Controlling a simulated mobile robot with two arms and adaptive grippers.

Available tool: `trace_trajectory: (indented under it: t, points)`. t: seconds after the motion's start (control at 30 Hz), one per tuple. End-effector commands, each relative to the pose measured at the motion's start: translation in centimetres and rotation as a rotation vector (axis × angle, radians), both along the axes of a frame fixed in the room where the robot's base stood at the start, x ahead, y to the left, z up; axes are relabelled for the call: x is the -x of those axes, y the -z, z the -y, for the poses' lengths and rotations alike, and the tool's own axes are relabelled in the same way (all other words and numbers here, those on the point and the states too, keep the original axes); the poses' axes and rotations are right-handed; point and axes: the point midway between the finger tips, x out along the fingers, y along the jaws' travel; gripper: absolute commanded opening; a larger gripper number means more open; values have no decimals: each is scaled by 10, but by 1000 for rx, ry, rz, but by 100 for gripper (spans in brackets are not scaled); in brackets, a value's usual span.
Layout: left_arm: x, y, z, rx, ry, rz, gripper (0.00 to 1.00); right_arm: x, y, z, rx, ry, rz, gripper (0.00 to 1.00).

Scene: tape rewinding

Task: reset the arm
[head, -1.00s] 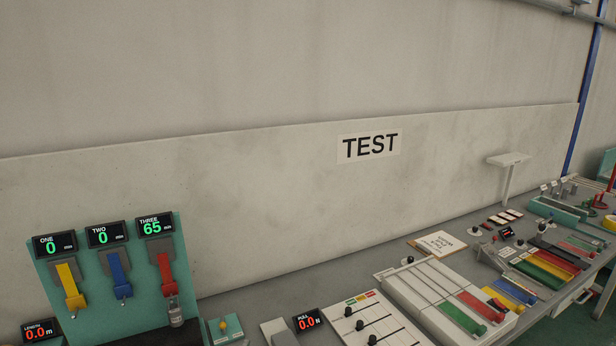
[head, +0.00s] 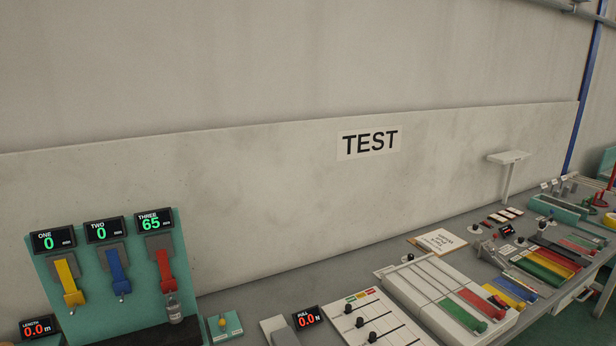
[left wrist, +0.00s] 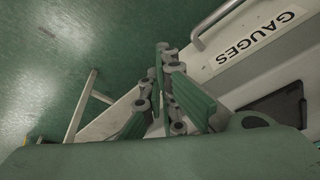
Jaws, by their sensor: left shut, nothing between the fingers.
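My left gripper (left wrist: 160,95) shows in the left wrist view, its fingers together with nothing between them. It hangs over the green floor, beside a pale drawer front (left wrist: 225,60) labelled GAUGES. Neither gripper is in the head view. The head view shows the bench with a teal tape stand (head: 190,290) at the lower left. A yellow tape (head: 68,280), a blue tape (head: 118,270) and a red tape (head: 165,272) hang on it under displays reading 0, 0 and 65. A small metal weight (head: 174,310) hangs on the red tape.
A slider panel (head: 375,325) and a white tray with coloured strips (head: 425,285) sit on the bench. More coloured strips (head: 550,262) lie farther right. A TEST sign (head: 369,143) is on the wall. A bar handle (left wrist: 215,22) sticks out from the drawer.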

Motion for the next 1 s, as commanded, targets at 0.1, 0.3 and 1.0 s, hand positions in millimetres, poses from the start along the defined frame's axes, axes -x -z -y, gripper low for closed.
trace_trajectory:
  t: [0.1,0.3,1.0]
  points:
    - [-2,44,1,-2,2,-19,0,0,9,0,0,0,0,0]
    - [6,148,1,-4,7,-55,0,0,27,0,0,0,0,0]
    - [183,440,-28,-22,37,-184,0,-1,87,1,1,0,1,0]
